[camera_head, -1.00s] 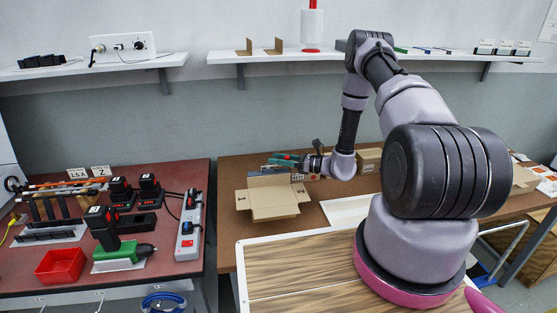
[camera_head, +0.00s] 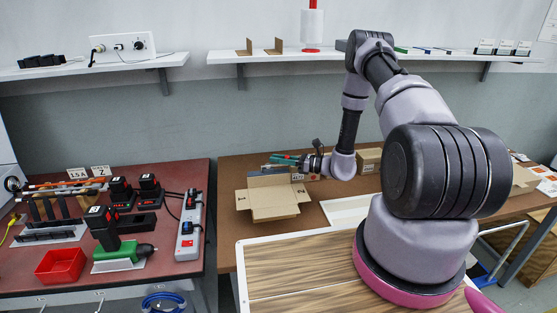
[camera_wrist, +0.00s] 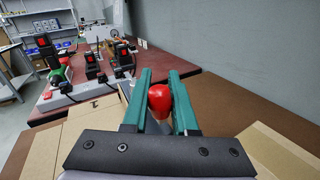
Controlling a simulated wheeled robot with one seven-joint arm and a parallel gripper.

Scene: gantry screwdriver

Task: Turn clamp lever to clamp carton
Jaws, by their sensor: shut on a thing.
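The open carton (camera_head: 268,203) stands on the brown bench with its flaps spread. My gripper (camera_head: 284,159) is at the carton's back edge, its green fingers pointing left. In the wrist view my gripper (camera_wrist: 159,100) has its two green fingers on either side of a red knob (camera_wrist: 159,101), which looks like the clamp lever's end. The fingers are shut on it. The rest of the lever and the clamp is hidden behind the gripper and the carton.
The red-brown table (camera_head: 30,240) at the left holds several tools, a red bin (camera_head: 60,266) and a power strip (camera_head: 188,228). A small closed box (camera_head: 369,160) stands right of my gripper. A wall shelf (camera_head: 270,57) runs above the bench.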

